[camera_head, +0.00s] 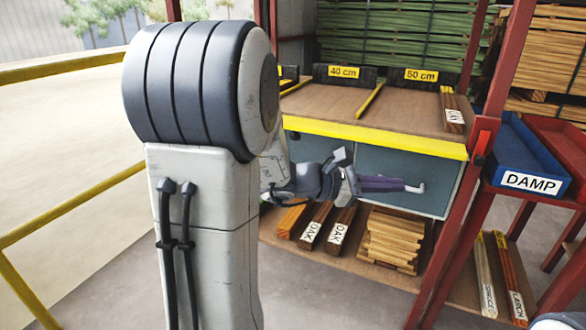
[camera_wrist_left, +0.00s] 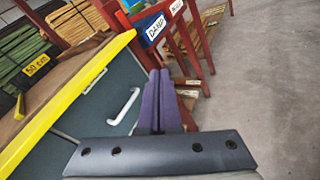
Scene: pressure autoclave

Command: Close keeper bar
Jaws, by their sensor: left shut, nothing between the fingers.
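No part is marked as the keeper bar, and I cannot tell which piece it is. A teal-grey cabinet front (camera_head: 440,165) under the bench carries a white bar handle (camera_head: 415,188). My left gripper (camera_head: 402,184) has purple fingers, shut and empty, in front of this cabinet, close to the handle in the head view. In the left wrist view the shut fingers (camera_wrist_left: 158,75) point past the right side of the white handle (camera_wrist_left: 124,106), with a gap between. My right gripper is out of view.
The bench top (camera_head: 340,105) has a yellow front edge (camera_head: 375,137) above the gripper. Oak pieces and stacked wood (camera_head: 392,240) lie on the shelf below. A blue DAMP tray (camera_head: 530,178) stands right of the red post. Yellow rails (camera_head: 75,205) run at left.

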